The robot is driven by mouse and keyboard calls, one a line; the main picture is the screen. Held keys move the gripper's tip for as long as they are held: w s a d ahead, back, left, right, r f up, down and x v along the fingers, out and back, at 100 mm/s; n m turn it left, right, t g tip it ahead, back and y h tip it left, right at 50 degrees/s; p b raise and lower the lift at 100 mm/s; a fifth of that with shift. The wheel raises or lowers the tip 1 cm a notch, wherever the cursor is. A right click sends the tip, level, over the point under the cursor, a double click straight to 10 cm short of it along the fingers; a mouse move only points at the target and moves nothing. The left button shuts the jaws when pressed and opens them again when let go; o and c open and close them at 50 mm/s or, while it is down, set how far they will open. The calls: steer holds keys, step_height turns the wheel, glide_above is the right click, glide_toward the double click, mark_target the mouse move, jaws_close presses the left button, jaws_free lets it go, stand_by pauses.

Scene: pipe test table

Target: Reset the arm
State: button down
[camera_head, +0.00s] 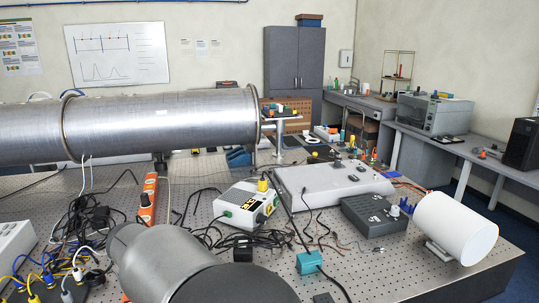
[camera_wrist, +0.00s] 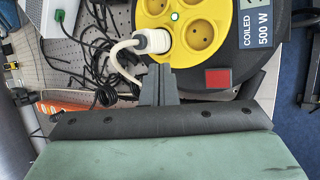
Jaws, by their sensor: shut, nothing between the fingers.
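My gripper (camera_wrist: 159,70) shows in the wrist view as two dark grey fingers pressed together, pointing up the picture, with nothing between them. Its dark, bolted mount and a green surface fill the lower part of that view. Beyond the fingertips is a black and yellow cable reel (camera_wrist: 153,14) with sockets. A white plug (camera_wrist: 153,41) sits in or against one socket, with its white cable curving left. The fingertips appear just below this plug in the picture; I cannot tell the gap in depth. The gripper's fingers cannot be made out in the head view.
A large metal pipe (camera_head: 170,120) spans the left over the perforated table (camera_head: 380,275). On the table stand a white and green box (camera_head: 243,204), a dark grey box (camera_head: 374,214), a white cylinder (camera_head: 456,228) and a teal block (camera_head: 309,262). Loose black cables lie among them.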

steer(key=d+m, duration=0.1)
steer(key=d, duration=0.3)
steer(key=d+m+g, duration=0.1)
steer(key=d+m, duration=0.1)
steer(key=d, duration=0.3)
steer(key=d+m+g, duration=0.1)
steer(key=d+m, duration=0.1)
steer(key=d, duration=0.3)
steer(key=shift+s+d+r, duration=0.15)
steer(key=shift+s+r, duration=0.2)
steer(key=shift+s, duration=0.05)
steer(key=s+d+m+g, duration=0.2)
steer(key=s+d+m, duration=0.35)
steer(key=d, duration=0.65)
steer(key=s+d+f+m+y, duration=0.1)
steer(key=s+d+m, duration=0.4)
steer(key=s, duration=0.3)
steer(key=s+d+f+m+g+y, duration=0.1)
steer(key=s+d+m, duration=0.3)
steer(key=s, duration=0.4)
steer(key=shift+s+d+f+m+g, duration=0.2)
steer(key=shift+d+f+m+g, duration=0.15)
steer(key=shift+d+f, duration=0.3)
steer(key=shift+d+r, duration=0.1)
